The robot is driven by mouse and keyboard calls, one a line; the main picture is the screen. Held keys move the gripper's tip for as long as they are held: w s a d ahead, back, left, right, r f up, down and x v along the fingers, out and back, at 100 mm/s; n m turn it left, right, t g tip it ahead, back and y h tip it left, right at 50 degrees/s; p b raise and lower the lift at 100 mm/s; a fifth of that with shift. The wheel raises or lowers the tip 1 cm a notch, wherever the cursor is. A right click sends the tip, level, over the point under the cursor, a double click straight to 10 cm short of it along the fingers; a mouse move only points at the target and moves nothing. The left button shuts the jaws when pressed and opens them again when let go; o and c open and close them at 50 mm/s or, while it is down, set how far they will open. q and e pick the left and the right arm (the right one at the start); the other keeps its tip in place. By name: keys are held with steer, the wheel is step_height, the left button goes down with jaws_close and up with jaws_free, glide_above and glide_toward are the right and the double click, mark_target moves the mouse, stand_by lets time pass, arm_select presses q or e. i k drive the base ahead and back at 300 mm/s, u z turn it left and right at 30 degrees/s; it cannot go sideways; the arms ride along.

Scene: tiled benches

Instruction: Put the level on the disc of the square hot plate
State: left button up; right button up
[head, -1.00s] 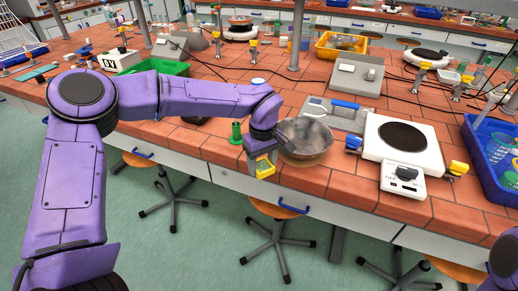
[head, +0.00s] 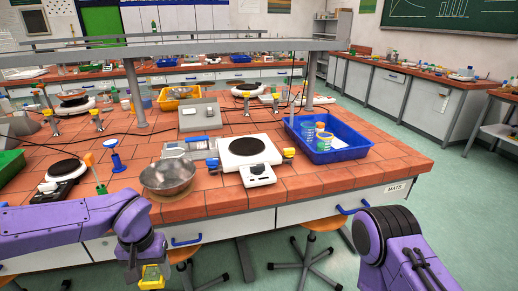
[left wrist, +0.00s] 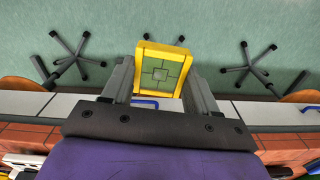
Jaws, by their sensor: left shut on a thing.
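The level is a small yellow square frame with a green face (left wrist: 160,70). My left gripper (head: 150,270) is shut on it, with one finger on each side in the left wrist view. In the head view the level (head: 152,280) hangs in front of the bench, below the top's edge, at the lower left. The square hot plate (head: 234,163), white with a front dial, stands on the bench to the right of and beyond the gripper. Its dark round disc (head: 247,146) is bare. My right arm shows at the lower right; its gripper is out of view.
A metal bowl (head: 168,180) stands left of the hot plate near the front edge. A blue tray (head: 330,155) with cups lies to its right. Yellow-and-blue taps flank the plate. A grey box (head: 199,116) stands behind. Stools stand under the bench.

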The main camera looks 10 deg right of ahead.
mark_target(247, 145)
steer(key=z, duration=1.55)
steer(key=i, duration=1)
steer(key=u, duration=1.3)
